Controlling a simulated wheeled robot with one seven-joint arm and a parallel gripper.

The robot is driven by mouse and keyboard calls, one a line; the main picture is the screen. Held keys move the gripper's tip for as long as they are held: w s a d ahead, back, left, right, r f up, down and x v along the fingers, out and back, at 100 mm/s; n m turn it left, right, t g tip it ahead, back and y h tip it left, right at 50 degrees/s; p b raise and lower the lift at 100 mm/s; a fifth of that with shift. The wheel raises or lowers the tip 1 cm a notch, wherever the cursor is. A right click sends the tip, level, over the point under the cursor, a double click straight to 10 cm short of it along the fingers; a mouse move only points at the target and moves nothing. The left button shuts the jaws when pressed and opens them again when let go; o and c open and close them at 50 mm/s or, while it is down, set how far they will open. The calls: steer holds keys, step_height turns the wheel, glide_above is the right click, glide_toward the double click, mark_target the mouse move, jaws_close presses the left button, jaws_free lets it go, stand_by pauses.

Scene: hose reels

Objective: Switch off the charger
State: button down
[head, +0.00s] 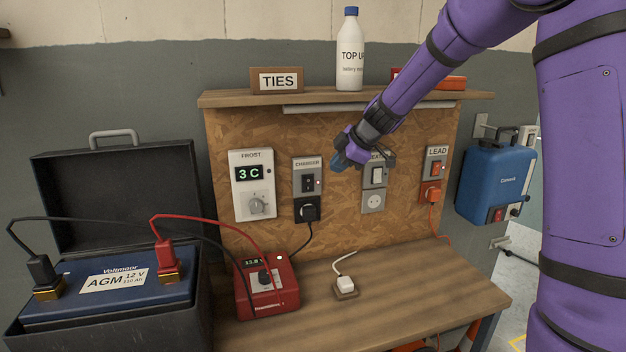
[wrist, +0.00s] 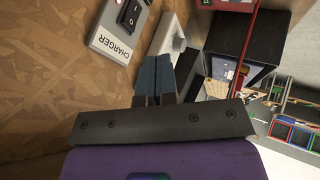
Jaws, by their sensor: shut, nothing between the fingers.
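The switch plate labelled CHARGER (head: 307,163) is on the chipboard panel, with a dark rocker switch (head: 308,183) and a black plug (head: 307,211) below it. The plate also shows at the top left of the wrist view (wrist: 103,40), with its rocker (wrist: 131,14). The red charger (head: 266,288) stands on the bench with its display lit. Its black lead runs up to that plug. My gripper (head: 339,163) is just right of the CHARGER plate, apart from the rocker. Its blue fingers (wrist: 157,76) are shut together and empty. I cannot tell the rocker's position.
The FROST thermostat (head: 254,186) is left of the CHARGER plate. Another switch plate (head: 374,199), partly behind my gripper, and the LEAD switch (head: 436,165) are to the right. A shelf (head: 225,98) overhangs the panel. A white plug (head: 345,285) lies on the bench; the battery (head: 75,292) is left.

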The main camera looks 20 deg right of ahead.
mark_target(307, 180)
steer(key=w+a+f, duration=0.1)
steer(key=w+f, duration=0.1)
steer(key=w, duration=0.1)
steer(key=w+a+f, duration=0.1)
steer(key=w+f, duration=0.2)
steer(key=w+a+f, duration=0.2)
steer(key=shift+w+f, duration=0.15)
steer(key=shift+w, duration=0.25)
steer(key=shift+w, duration=0.3)
stand_by(0.3)
steer(key=shift+r, duration=0.2)
steer(key=shift+r, duration=0.7)
